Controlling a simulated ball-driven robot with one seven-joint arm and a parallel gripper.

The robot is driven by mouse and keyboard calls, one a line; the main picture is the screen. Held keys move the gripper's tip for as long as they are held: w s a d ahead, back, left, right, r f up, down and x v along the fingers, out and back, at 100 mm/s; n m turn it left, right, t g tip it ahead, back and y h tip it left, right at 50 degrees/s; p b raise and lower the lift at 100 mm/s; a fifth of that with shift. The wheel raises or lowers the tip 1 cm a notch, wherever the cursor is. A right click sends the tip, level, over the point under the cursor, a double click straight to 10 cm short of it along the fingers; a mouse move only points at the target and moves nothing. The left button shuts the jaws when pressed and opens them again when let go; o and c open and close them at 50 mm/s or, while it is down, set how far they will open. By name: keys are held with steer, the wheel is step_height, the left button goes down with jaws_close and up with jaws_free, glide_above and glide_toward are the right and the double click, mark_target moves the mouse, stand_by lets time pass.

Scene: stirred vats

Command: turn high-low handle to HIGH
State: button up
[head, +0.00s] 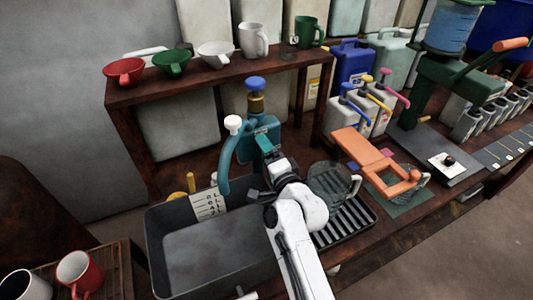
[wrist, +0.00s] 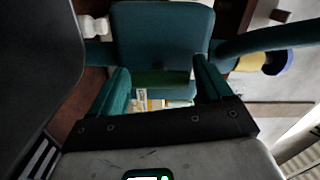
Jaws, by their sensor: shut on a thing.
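A teal tap unit (head: 262,125) stands behind the sink, with a blue knob (head: 255,83) on a brass neck and a curved teal spout with a white cap (head: 234,123). My gripper (head: 262,143) is at the front of this unit. In the wrist view, my gripper's two teal fingers (wrist: 160,88) stand apart on either side of the lower part of a teal block (wrist: 163,35), which appears to be the high-low handle. The fingers hide where they touch it. No HIGH or LOW marking is readable.
A dark sink (head: 215,250) with a white lettered card (head: 208,204) lies at left. A glass jug (head: 333,182) stands close right of my arm on a ribbed drain tray (head: 345,225). An orange press (head: 370,155) is farther right.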

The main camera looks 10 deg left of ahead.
steer(key=shift+f, duration=0.1)
steer(key=o, duration=1)
steer(key=v, duration=1)
steer(key=shift+s+d, duration=0.25)
steer(key=shift+s, duration=0.1)
steer(key=s+d+f+n+g+h, duration=0.3)
steer(key=s+d+f+g, duration=0.1)
steer(key=s+d+f, duration=0.4)
steer(key=s+d+f+n+g+h, duration=0.3)
steer(key=s+d+f, duration=0.4)
steer(key=d, duration=0.4)
steer(key=s+d+g+h, duration=0.1)
steer(key=s+d+g, duration=0.1)
steer(key=s+d, duration=0.2)
steer(key=s+d+n+g+h, duration=0.1)
steer(key=s+d+g, duration=0.1)
steer(key=s, duration=0.8)
steer(key=s+d+n+g+h, duration=0.1)
steer(key=s+d+g+h, duration=0.1)
steer(key=s+d, duration=0.3)
steer(key=shift+s+d+f+g, duration=0.15)
steer(key=shift+s+g, duration=0.1)
steer(key=shift+s, duration=0.35)
steer(key=shift+s+d+f+g, duration=0.15)
steer(key=shift+s+g, duration=0.1)
steer(key=shift+s, duration=0.4)
